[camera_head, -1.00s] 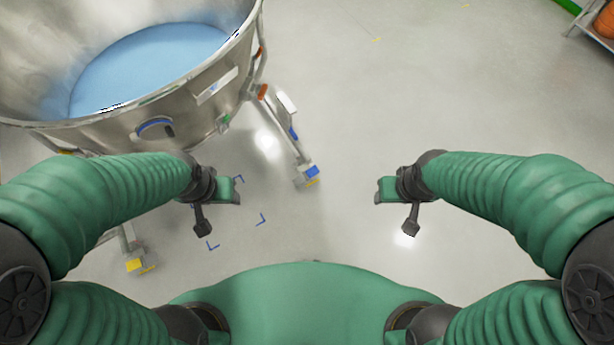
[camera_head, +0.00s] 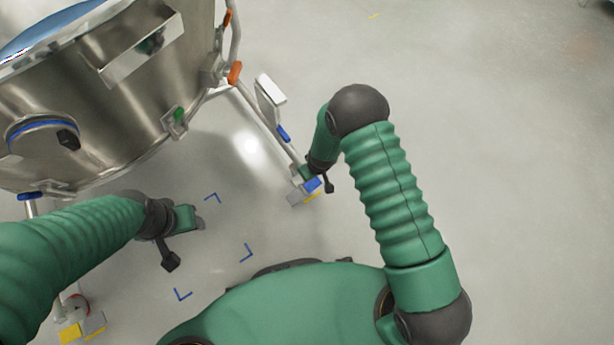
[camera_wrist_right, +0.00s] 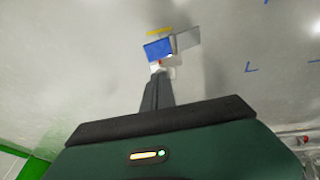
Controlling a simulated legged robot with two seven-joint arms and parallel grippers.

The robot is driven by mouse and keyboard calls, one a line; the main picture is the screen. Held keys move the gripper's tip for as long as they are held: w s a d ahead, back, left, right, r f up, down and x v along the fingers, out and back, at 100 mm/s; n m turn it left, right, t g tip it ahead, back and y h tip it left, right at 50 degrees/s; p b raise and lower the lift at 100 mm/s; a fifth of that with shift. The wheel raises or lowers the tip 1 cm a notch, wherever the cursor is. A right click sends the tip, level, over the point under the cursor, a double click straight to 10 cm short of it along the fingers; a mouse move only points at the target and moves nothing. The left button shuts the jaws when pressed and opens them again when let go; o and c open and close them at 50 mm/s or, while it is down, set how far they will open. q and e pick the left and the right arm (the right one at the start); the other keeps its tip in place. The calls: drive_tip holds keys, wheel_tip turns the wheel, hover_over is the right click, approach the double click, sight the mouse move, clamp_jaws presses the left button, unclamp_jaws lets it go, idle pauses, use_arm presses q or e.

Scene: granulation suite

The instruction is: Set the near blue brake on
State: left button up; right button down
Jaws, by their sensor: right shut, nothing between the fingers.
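The blue brake pedal (camera_head: 313,184) sits on a castor at the foot of the steel bin's right leg, beside a grey plate and a yellow pedal (camera_head: 308,198). The blue pedal also shows in the right wrist view (camera_wrist_right: 158,49), just beyond my fingertips. My right gripper (camera_head: 307,173) reaches down from above, shut and empty, close to the blue pedal. I cannot tell whether it touches. It appears in the right wrist view (camera_wrist_right: 157,92) as a narrow dark pair of fingers. My left gripper (camera_head: 196,217) hangs over bare floor, its jaw opening unclear.
A large steel bin (camera_head: 110,110) on a wheeled frame fills the upper left. Another castor with a yellow pedal (camera_head: 70,333) stands at the lower left. Blue corner marks (camera_head: 247,253) lie on the floor. The floor to the right is clear.

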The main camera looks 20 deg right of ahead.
drive_tip(key=b+x, duration=0.2)
drive_tip(key=x, duration=0.2)
drive_tip(key=b+x, duration=0.3)
drive_tip(key=x, duration=0.1)
drive_tip(key=s+d+b+x, duration=0.1)
drive_tip(key=b+x, duration=0.2)
drive_tip(key=x, duration=0.2)
drive_tip(key=shift+f, duration=0.1)
drive_tip(key=shift+d, duration=0.1)
drive_tip(key=shift+d, duration=0.1)
drive_tip(key=shift+w+d+f+g+y+b, duration=0.25)
drive_tip(key=shift+d+f+y+b, duration=0.25)
drive_tip(key=shift+y+b, duration=0.3)
drive_tip(key=shift+d+f+m+g+y+b, duration=0.15)
drive_tip(key=shift+f+g+y+b, duration=0.1)
drive_tip(key=shift+f+y+b, duration=0.25)
drive_tip(key=shift+d+f+m+g+y+b, duration=0.15)
drive_tip(key=shift+f+g+y+b, duration=0.1)
drive_tip(key=shift+y+b, duration=0.4)
drive_tip(key=shift+w+d+f, duration=0.15)
drive_tip(key=shift+d+f, duration=0.1)
drive_tip(key=shift+f, duration=0.3)
